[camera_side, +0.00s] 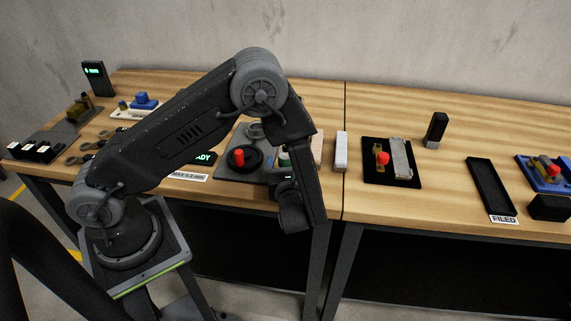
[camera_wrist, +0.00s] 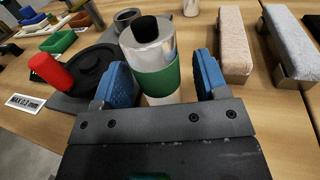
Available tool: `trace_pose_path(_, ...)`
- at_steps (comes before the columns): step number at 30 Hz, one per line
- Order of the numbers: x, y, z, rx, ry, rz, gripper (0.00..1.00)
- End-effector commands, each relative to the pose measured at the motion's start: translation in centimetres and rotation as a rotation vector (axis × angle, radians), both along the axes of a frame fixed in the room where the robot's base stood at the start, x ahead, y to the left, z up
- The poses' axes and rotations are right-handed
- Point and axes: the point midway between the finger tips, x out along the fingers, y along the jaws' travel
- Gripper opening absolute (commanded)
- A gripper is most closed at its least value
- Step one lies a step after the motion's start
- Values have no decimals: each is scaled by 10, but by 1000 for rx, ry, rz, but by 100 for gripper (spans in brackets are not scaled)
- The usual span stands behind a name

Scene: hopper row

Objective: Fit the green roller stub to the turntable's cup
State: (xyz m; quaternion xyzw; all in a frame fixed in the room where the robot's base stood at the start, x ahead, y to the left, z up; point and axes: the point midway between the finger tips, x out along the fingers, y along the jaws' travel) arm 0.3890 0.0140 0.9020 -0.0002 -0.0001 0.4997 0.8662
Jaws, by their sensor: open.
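The roller stub (camera_wrist: 155,50) is a silver cylinder with a green band and a black top, standing upright in the wrist view. My gripper (camera_wrist: 162,74) is open, with one blue-padded finger on each side of it; whether the pads touch it I cannot tell. In the side view the green-banded stub (camera_side: 284,159) is partly hidden by my arm. The black round turntable (camera_wrist: 98,62) lies left of the stub, with a red peg-like part (camera_wrist: 50,72) at its left. A grey ring-shaped cup (camera_wrist: 127,17) is behind it; it also shows in the side view (camera_side: 256,130).
Two padded blocks, beige (camera_wrist: 236,45) and grey (camera_wrist: 291,42), lie close to the right of my gripper. A green tray (camera_wrist: 58,42) is at the left. A black mat (camera_side: 374,175) with a red-knobbed fixture lies right of the table seam.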

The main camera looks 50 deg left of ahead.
Motion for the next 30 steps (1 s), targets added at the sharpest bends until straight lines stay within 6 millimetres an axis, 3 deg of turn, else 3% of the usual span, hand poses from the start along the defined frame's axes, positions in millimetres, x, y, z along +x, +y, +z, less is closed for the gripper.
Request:
trace_pose_path(2, 0, 0, 0, 0, 0, 0, 61)
trace_pose_path(20, 0, -1, 0, 0, 0, 0, 4)
trace_pose_path(30, 0, -1, 3, 1, -3, 0, 2)
